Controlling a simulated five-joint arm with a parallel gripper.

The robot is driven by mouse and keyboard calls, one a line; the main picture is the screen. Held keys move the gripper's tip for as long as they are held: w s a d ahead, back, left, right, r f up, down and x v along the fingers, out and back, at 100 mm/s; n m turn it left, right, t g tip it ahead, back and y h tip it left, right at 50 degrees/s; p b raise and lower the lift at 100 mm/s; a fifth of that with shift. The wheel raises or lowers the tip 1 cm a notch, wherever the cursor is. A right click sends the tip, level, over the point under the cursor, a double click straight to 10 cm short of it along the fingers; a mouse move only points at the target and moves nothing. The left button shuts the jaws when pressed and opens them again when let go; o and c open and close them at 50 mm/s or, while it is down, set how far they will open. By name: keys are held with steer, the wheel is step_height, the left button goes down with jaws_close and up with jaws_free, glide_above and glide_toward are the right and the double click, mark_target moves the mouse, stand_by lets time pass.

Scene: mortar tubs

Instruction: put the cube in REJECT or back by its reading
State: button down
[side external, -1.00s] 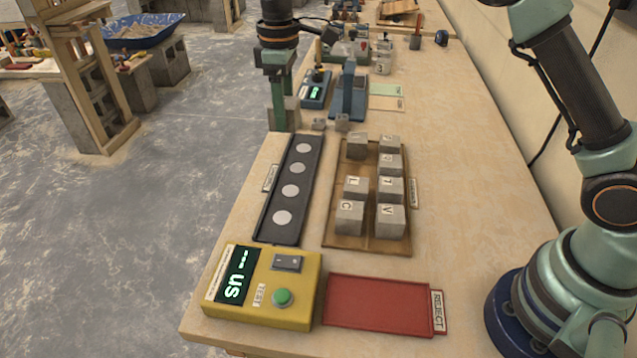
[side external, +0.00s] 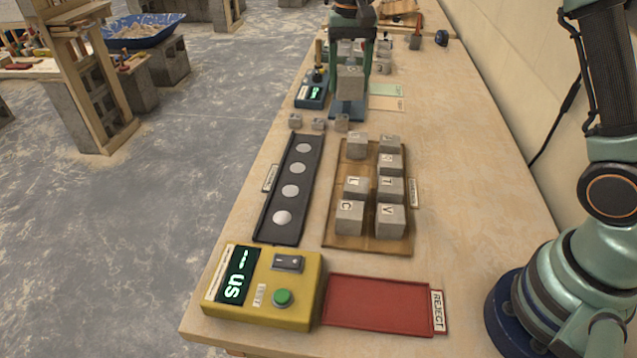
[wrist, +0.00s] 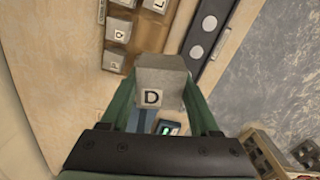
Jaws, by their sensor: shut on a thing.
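In the wrist view the held cube (wrist: 153,85) shows a letter D between the fingers. The red REJECT tray (side external: 378,305) lies empty at the near right. The yellow tester (side external: 262,312) stands left of it, with a green button, a switch and a display showing dashes and "us". The wooden board (side external: 340,228) holds several lettered cubes. The black tray (side external: 263,226) has several pale discs and no cubes.
Three small grey blocks (side external: 318,123) stand in a row beyond the black tray. A small blue meter (side external: 312,93) with a lit display stands left of the blue device (side external: 346,112). Green and tan cards (side external: 386,90) lie to its right.

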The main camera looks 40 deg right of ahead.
mark_target(351, 171)
steer(key=shift+s+d+m, duration=0.3)
steer(key=shift+d+m, duration=0.5)
steer(key=shift+m, duration=0.2)
steer(key=shift+d+f, duration=0.15)
steer(key=shift+f, duration=0.05)
step_height(351, 171, down, 20)
steer(key=shift+r, duration=0.15)
steer(key=shift+c, duration=0.6)
jaws_free()
